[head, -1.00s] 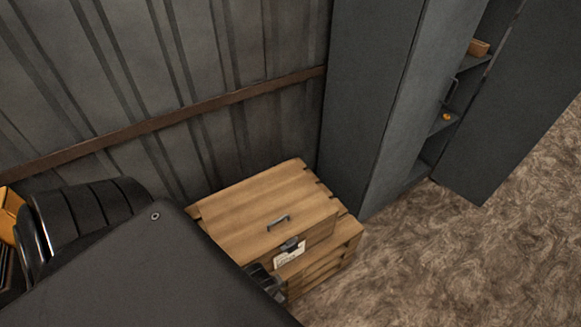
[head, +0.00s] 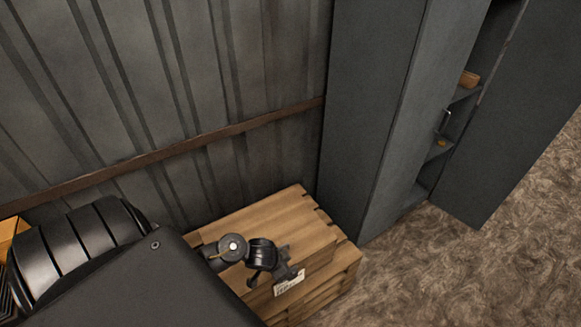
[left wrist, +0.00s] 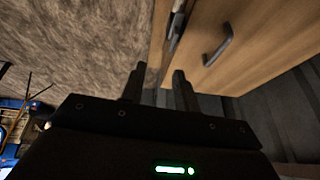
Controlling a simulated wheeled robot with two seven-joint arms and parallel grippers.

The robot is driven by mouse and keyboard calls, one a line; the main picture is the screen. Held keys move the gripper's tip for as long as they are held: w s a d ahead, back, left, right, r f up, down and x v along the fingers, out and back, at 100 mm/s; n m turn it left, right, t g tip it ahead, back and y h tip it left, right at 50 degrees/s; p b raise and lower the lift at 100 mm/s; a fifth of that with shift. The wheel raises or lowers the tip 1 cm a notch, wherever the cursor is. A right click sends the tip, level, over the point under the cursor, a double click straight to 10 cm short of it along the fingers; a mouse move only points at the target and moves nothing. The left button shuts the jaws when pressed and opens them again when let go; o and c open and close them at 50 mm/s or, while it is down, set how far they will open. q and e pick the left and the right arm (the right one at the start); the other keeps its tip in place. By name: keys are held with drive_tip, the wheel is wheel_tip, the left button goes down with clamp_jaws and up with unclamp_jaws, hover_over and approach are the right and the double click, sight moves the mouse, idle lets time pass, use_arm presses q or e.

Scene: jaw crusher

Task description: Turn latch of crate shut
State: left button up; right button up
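The wooden crate (head: 310,225) stands against the wall, lid down. My left gripper (head: 288,274) is over its front edge, close to the latch area, and hides the latch and the lid handle in the head view. In the left wrist view, the metal latch (left wrist: 177,28) shows at the crate's edge, just beyond the fingertips. The dark lid handle (left wrist: 219,51) is to its right. My left gripper (left wrist: 158,80) has its two fingers apart with nothing held between them. I cannot tell whether a finger touches the latch. My right gripper is in neither view.
A white label (head: 290,284) is on the crate's front. A tall grey cabinet (head: 365,110) with an open door stands right of the crate. The ribbed wall (head: 150,90) is behind. The brown floor (head: 450,270) at the right is clear.

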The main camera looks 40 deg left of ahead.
use_arm(q)
drive_tip(key=a+x, duration=0.1)
drive_tip(key=x, duration=0.3)
drive_tip(key=a+b+x, duration=0.1)
drive_tip(key=x, duration=0.7)
drive_tip(key=shift+w+a+f, duration=0.1)
drive_tip(key=shift+a+f, duration=0.2)
drive_tip(key=shift+a, duration=0.1)
drive_tip(key=shift+c, duration=0.4)
drive_tip(key=shift+g, duration=0.3)
clamp_jaws()
